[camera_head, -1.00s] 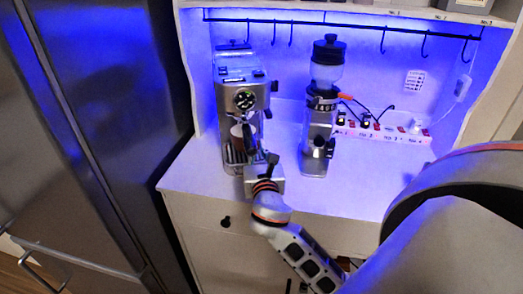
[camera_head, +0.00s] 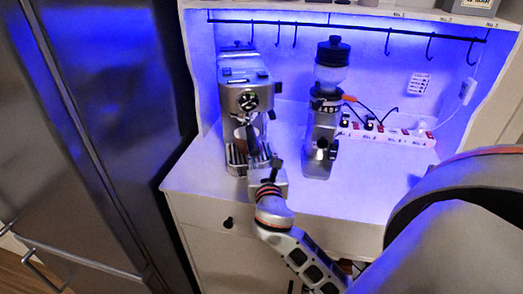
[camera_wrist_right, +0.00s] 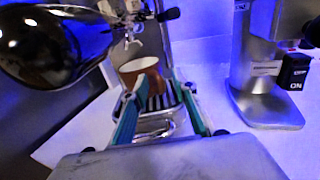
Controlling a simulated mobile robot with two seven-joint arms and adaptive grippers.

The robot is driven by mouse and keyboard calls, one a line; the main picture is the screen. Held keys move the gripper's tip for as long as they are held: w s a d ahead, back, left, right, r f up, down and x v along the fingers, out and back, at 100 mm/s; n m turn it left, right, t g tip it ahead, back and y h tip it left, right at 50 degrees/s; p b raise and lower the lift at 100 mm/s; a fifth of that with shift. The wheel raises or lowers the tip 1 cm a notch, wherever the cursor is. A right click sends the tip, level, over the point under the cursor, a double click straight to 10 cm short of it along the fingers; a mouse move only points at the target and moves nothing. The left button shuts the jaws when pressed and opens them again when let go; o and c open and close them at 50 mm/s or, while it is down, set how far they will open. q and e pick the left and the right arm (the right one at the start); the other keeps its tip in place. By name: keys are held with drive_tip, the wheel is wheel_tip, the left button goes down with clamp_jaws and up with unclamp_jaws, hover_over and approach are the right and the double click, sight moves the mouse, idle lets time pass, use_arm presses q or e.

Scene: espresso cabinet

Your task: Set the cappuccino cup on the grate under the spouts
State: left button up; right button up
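The brown cappuccino cup (camera_wrist_right: 141,72), white inside, stands upright on the striped drip grate (camera_wrist_right: 160,102) under the spouts (camera_wrist_right: 132,32) in the wrist view. In the head view my right gripper (camera_head: 272,165) is in front of the machine. My left gripper is not in view.
A grinder (camera_head: 320,110) stands just right of the machine. A large glossy black shape (camera_wrist_right: 50,42) fills the upper left of the wrist view. A power strip (camera_head: 385,132) with cables lies at the back. The counter (camera_head: 360,185) is clear at the front right.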

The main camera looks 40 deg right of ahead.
drive_tip(key=v, duration=1.1)
drive_tip(key=shift+s, duration=0.25)
drive_tip(key=shift+a, duration=0.1)
